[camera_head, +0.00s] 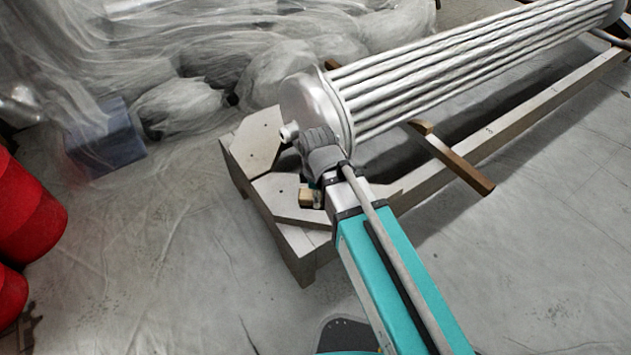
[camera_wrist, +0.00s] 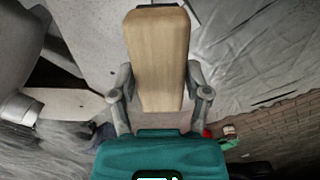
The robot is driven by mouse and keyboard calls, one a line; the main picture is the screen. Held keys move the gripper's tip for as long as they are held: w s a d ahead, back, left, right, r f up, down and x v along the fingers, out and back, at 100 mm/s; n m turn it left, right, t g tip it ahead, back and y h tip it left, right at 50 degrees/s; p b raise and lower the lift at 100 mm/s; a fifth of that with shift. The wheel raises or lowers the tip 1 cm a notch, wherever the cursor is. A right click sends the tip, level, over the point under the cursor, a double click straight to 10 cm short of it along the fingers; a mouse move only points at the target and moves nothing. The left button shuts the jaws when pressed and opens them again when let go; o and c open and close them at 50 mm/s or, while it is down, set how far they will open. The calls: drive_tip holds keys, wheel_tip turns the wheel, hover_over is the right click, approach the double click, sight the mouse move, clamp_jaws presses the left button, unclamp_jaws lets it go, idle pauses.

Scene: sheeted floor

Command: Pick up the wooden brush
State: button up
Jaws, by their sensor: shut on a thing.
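The wooden brush shows in the wrist view as a pale wooden block (camera_wrist: 157,60) between the two fingers of my gripper (camera_wrist: 158,88). My gripper is shut on it, with a finger against each side. In the head view a small part of the brush (camera_head: 306,197) shows beside my gripper (camera_head: 312,186), over the end of the wooden stand. My wrist hides most of the brush and the fingers there. I cannot tell whether the brush touches the stand.
A metal tube bundle (camera_head: 450,65) with a round end plate lies on the wooden stand (camera_head: 300,245), close to my wrist. Red drums (camera_head: 25,215) stand at the left. Plastic sheeting (camera_head: 200,50) covers things behind. The sheeted floor (camera_head: 180,270) in front is clear.

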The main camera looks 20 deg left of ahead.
drive_tip(key=shift+s+d+r+p, duration=0.15)
drive_tip(key=shift+s+d+r, duration=0.15)
drive_tip(key=shift+s, duration=0.2)
drive_tip(key=shift+s+d+r+p, duration=0.15)
drive_tip(key=shift+s+d+r, duration=0.1)
drive_tip(key=shift+s, duration=0.2)
drive_tip(key=o, duration=0.6)
drive_tip(key=c, duration=0.4)
drive_tip(key=shift+r+p, duration=1.6)
drive_tip(key=shift+p, duration=0.05)
